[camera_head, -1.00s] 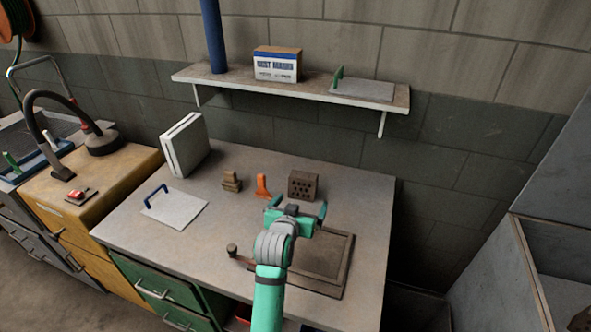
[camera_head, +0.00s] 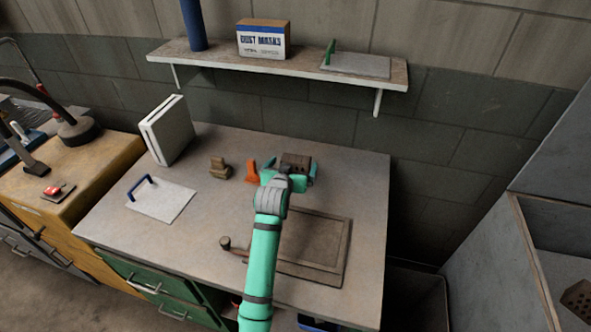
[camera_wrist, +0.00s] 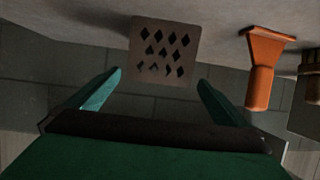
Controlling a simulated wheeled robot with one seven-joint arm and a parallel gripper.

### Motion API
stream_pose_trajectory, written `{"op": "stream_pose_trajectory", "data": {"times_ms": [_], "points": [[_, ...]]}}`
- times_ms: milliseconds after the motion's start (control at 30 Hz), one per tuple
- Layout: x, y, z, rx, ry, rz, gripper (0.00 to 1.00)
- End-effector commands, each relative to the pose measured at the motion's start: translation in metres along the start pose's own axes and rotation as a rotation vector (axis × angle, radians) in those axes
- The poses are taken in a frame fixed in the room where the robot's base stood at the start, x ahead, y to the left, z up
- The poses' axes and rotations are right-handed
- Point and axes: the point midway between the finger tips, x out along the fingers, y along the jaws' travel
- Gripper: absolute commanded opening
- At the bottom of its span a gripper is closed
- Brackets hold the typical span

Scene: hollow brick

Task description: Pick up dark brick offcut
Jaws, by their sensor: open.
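The dark brick offcut (camera_head: 296,162) is a small brown block with several holes, standing on the grey worktop toward its back. In the wrist view the brick (camera_wrist: 163,50) shows its holed face, ahead of and between my fingertips. My gripper (camera_head: 291,172) is open, directly in front of the brick in the head view and hiding its lower part. In the wrist view my gripper (camera_wrist: 158,88) has its two teal fingers spread wider than the brick, with nothing held. I cannot tell whether the fingertips reach beside the brick.
An orange tool (camera_head: 251,171) stands close left of the brick, also in the wrist view (camera_wrist: 263,68). A tan stepped block (camera_head: 220,169) is farther left. A framed board (camera_head: 318,247) lies in front. A shelf (camera_head: 290,65) with a dust-mask box (camera_head: 263,40) hangs above.

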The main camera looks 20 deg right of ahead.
Motion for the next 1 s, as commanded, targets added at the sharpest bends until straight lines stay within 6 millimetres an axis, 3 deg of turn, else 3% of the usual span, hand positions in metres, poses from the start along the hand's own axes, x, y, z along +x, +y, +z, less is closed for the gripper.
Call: {"op": "stream_pose_trajectory", "data": {"times_ms": [233, 533, 800, 1000], "points": [[0.032, 0.001, 0.0, 0.001, -0.001, 0.001, 1.0], [0.036, 0.002, 0.0, -0.001, 0.0, 0.001, 1.0], [0.036, 0.001, -0.001, 0.0, 0.002, 0.001, 0.43], [0.036, 0.001, -0.002, 0.0, 0.002, 0.001, 0.43]]}}
